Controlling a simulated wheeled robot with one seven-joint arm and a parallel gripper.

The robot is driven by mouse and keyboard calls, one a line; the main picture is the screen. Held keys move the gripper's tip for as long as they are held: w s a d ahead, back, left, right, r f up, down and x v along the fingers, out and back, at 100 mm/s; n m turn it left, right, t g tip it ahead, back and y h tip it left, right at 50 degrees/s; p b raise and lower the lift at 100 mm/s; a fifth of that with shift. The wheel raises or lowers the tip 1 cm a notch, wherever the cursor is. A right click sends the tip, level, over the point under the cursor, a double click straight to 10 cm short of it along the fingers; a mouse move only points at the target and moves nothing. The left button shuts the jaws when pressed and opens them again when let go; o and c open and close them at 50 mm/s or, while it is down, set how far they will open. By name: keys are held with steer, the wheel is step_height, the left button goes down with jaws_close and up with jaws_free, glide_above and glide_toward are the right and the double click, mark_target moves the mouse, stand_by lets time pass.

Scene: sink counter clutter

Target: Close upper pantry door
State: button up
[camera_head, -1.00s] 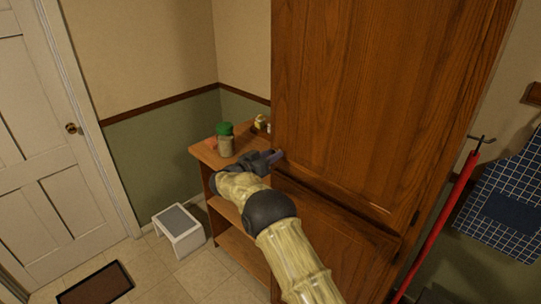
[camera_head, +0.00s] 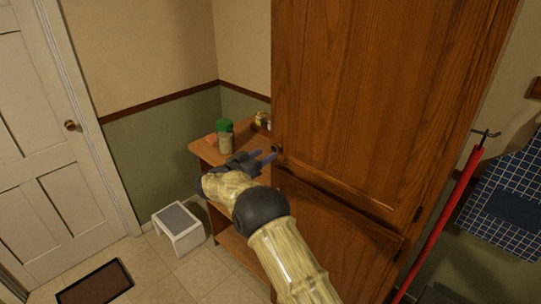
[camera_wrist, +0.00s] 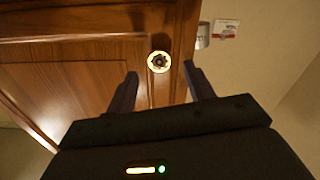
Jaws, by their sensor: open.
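The upper pantry door (camera_head: 370,90) is a tall brown wooden panel on the cabinet. It looks flush or nearly flush with the cabinet front; a small gap cannot be ruled out. Its round knob (camera_head: 277,149) is low on its left edge. In the wrist view the knob (camera_wrist: 159,62) is a pale ring with a dark centre, seen between and beyond my fingertips. My gripper (camera_head: 270,157) is open and empty, just left of the knob and apart from it. Both fingers of my gripper (camera_wrist: 161,76) show in the wrist view.
The lower pantry door (camera_head: 330,230) is below. A wooden shelf unit (camera_head: 205,153) with a green-lidded jar (camera_head: 225,140) stands left of the cabinet. A white step stool (camera_head: 180,232) is on the floor. A red pole (camera_head: 450,210) hangs at the right.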

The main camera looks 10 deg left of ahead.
steer(key=b+v, duration=0.3)
steer(key=v, duration=0.9)
steer(key=shift+a+f, duration=0.15)
steer(key=shift+a, duration=0.1)
steer(key=shift+w, duration=0.1)
steer(key=w+d+r+n+t+y, duration=0.3)
steer(key=w+d+r+y, duration=0.3)
steer(key=w+d+y, duration=0.1)
steer(key=s+d+f+n+g+y, duration=0.1)
steer(key=d+f+n+g+y, duration=0.2)
steer(key=d, duration=0.4)
steer(key=s+d+f+g, duration=0.4)
steer(key=s+d, duration=0.3)
steer(key=s, duration=0.4)
steer(key=s+d+f+g, duration=0.4)
steer(key=s+d, duration=0.3)
steer(key=s, duration=0.4)
steer(key=s+d+f+m+g, duration=0.1)
steer(key=s+d+f+g, duration=0.2)
steer(key=s+d, duration=0.5)
steer(key=s+f, duration=0.1)
steer(key=s, duration=0.3)
steer(key=shift+g+y, duration=0.4)
